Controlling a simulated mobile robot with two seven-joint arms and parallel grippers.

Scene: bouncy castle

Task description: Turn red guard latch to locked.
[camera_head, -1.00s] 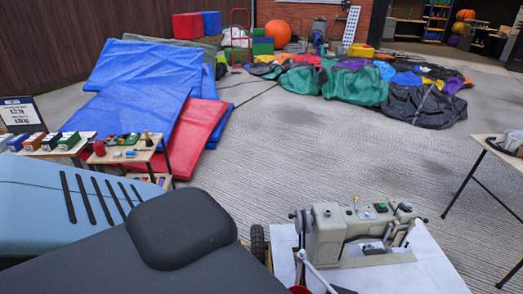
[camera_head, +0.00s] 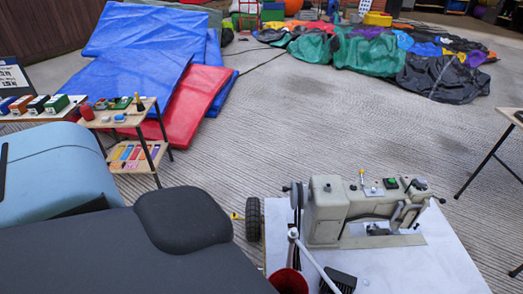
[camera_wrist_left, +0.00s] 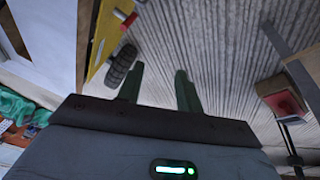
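I cannot make out a red guard latch for certain. A beige sewing machine (camera_head: 365,210) stands on a white tabletop (camera_head: 440,268) in the head view, with a green button and a small yellow-tipped part on top. A red round, open-topped part (camera_head: 289,281) shows at the table's front left, cut by the bottom edge. My left gripper (camera_wrist_left: 158,88) is open and empty in the left wrist view, its two fingers apart above the ribbed floor. It is hidden in the head view, where my left arm fills the lower left. My right gripper is not in view.
A black wheel (camera_head: 253,218) is beside the table's left edge; a wheel (camera_wrist_left: 122,65) and yellow part (camera_wrist_left: 103,40) show near my left fingers. A small wooden shelf (camera_head: 140,155) stands left. Another table (camera_head: 512,114) is at right. The middle floor is clear.

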